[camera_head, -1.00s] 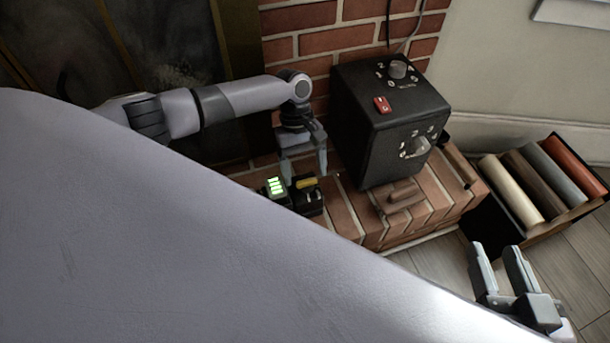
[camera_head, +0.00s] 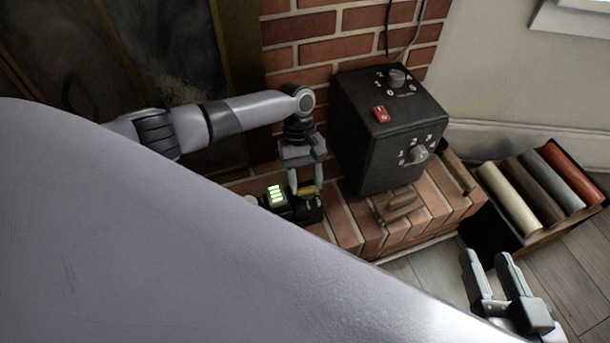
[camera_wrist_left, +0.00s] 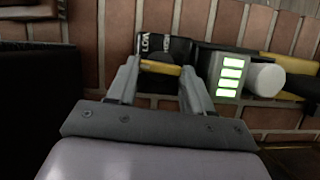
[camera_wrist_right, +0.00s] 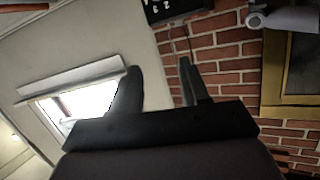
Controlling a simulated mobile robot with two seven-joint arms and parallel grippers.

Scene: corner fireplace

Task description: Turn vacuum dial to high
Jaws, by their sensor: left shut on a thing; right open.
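The vacuum (camera_head: 277,197) is a dark device with a lit green bar display, lying on the brick hearth. Its dial (camera_wrist_left: 160,69) is a dark knob with a yellow pointer bar that lies nearly level in the left wrist view. My left gripper (camera_head: 306,188) reaches down from above and is shut on the dial, one finger on each side. It also shows in the left wrist view (camera_wrist_left: 157,78). My right gripper (camera_head: 487,264) is open and empty at lower right.
A large black box (camera_head: 365,150) with knobs and a red switch stands on the brick hearth (camera_head: 345,225), right of my left gripper. A brown handle-like thing (camera_head: 402,205) lies before it. A crate (camera_head: 490,240) of coloured rolls stands on the floor at right.

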